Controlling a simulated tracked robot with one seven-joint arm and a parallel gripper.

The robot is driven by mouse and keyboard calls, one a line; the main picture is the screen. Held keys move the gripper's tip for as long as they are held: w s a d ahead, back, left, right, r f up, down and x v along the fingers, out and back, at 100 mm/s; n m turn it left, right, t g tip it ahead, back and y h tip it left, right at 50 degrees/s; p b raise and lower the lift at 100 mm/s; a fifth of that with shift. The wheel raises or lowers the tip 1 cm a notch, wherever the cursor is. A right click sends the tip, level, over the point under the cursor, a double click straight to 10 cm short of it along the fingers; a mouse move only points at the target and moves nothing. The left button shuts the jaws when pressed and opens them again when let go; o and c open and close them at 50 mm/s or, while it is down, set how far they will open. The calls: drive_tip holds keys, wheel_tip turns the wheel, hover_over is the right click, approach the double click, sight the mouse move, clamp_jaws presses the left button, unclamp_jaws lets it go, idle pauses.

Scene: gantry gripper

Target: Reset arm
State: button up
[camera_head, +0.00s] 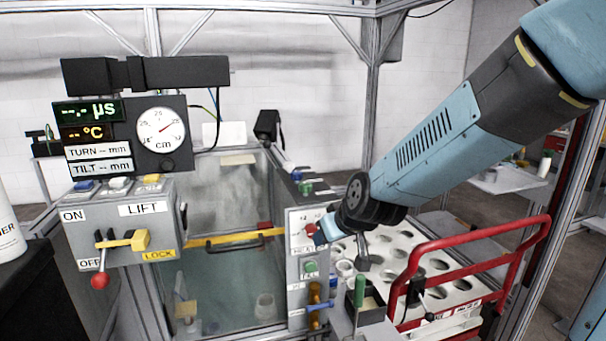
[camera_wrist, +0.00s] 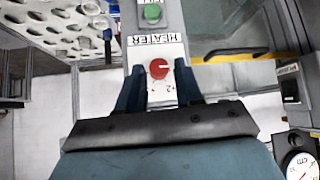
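My blue arm reaches in from the upper right in the head view. My gripper (camera_head: 325,232) is at the front of the grey heater panel (camera_head: 295,270), by the red knob (camera_head: 311,229). In the wrist view the two dark blue fingers of my gripper (camera_wrist: 161,85) stand apart. The red heater knob (camera_wrist: 159,69) shows in the gap between them, with white panel visible on both sides of it. I cannot tell how far the fingertips are from the panel. The green button (camera_wrist: 152,12) sits beyond the knob.
A glass tank with a yellow bar (camera_head: 235,238) stands left of the panel. The lift box (camera_head: 125,225) with levers is further left. A white perforated rack (camera_head: 400,250) and a red rail (camera_head: 470,245) lie right, close below my arm. Metal frame posts stand around.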

drive_tip(key=s+d+r+m+g+h, duration=0.1)
drive_tip(key=s+d+r+m+h, duration=0.1)
drive_tip(key=s+d+r, duration=0.3)
drive_tip(key=s+d+r+m+g+h, duration=0.1)
drive_tip(key=s+d+r, duration=0.5)
drive_tip(key=s+d, duration=0.6)
drive_tip(key=m+h, duration=0.1)
drive_tip(key=m, duration=0.1)
drive_tip(key=shift+s+d+r+m, duration=0.2)
drive_tip(key=shift+s+d+m, duration=0.1)
drive_tip(key=shift+s+d, duration=0.1)
